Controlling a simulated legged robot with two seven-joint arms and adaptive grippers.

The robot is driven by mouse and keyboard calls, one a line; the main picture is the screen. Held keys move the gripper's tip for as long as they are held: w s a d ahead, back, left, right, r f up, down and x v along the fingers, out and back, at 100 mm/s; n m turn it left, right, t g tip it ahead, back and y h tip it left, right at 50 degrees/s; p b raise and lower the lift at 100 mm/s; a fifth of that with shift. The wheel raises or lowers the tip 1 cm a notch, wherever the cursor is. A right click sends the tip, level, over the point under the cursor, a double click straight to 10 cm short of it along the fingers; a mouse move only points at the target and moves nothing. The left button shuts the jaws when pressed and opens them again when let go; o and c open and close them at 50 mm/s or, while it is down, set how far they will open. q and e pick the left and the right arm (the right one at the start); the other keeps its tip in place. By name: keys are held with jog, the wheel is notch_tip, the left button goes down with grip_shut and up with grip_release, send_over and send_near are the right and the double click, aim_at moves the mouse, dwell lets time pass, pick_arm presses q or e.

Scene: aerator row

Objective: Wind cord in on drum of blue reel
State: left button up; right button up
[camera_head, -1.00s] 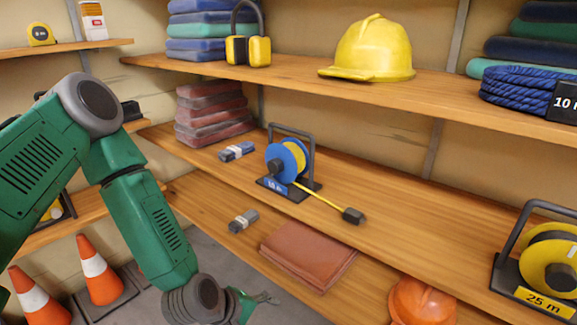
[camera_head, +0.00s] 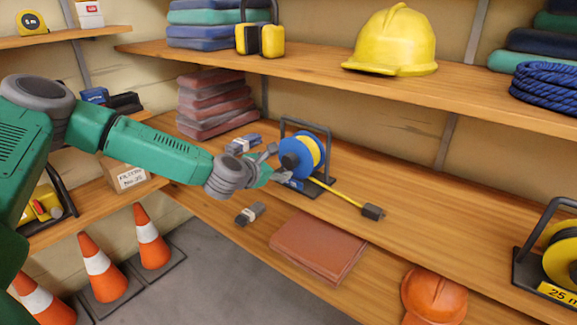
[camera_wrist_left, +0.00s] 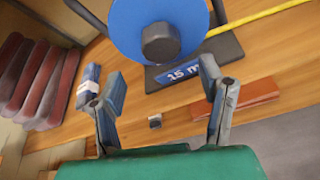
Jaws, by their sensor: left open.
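The blue reel (camera_head: 294,159) stands upright in its dark frame on the middle shelf, with a dark knob on its face. It fills the top of the left wrist view (camera_wrist_left: 135,22). Yellow cord (camera_head: 340,193) runs out from the drum to the right and ends at a dark plug (camera_head: 372,212) lying on the shelf. My left gripper (camera_head: 282,163) is open just left of the reel and apart from the knob, as far as I can tell. In the left wrist view its fingers (camera_wrist_left: 160,88) are spread below the knob, with nothing between them. My right gripper is not in view.
A yellow reel (camera_head: 566,250) stands at the right. Red folded cloths (camera_head: 215,105) are stacked at the back left. A strapped bundle (camera_head: 243,144) lies close behind my left gripper. A brown folded sheet (camera_head: 318,245) and orange helmet (camera_head: 433,297) are on the shelf below.

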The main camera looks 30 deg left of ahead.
aim_at(287, 163)
pick_arm(q)
jog(key=x, duration=0.7)
jog(key=shift+d+b, duration=0.15)
jog(key=shift+b, duration=0.2)
jog(key=c, duration=1.2)
